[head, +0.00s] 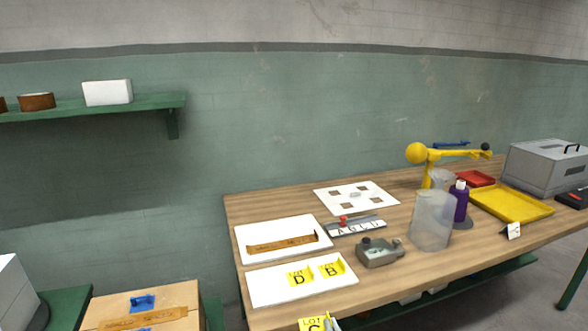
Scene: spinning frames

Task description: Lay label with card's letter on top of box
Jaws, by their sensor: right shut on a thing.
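A yellow label reading "LOT C" (312,324) is at the bottom edge of the head view, partly cut off. My right gripper (334,323) is shut on its right side; only a fingertip shows. Two more yellow labels, D (299,275) and B (331,269), lie on the front white board (262,292). A cardboard box (187,297) stands at lower left, with blue pieces and a brown strip with writing on top. A small white card (512,231) stands at the table's right front; its letter is too small to read. My left gripper is out of view.
The wooden table (385,293) also holds a white board with a brown strip (282,244), a lettered strip (355,227), a grey device (379,252), a clear container (431,221), a purple bottle (460,203) and a yellow tray (511,204).

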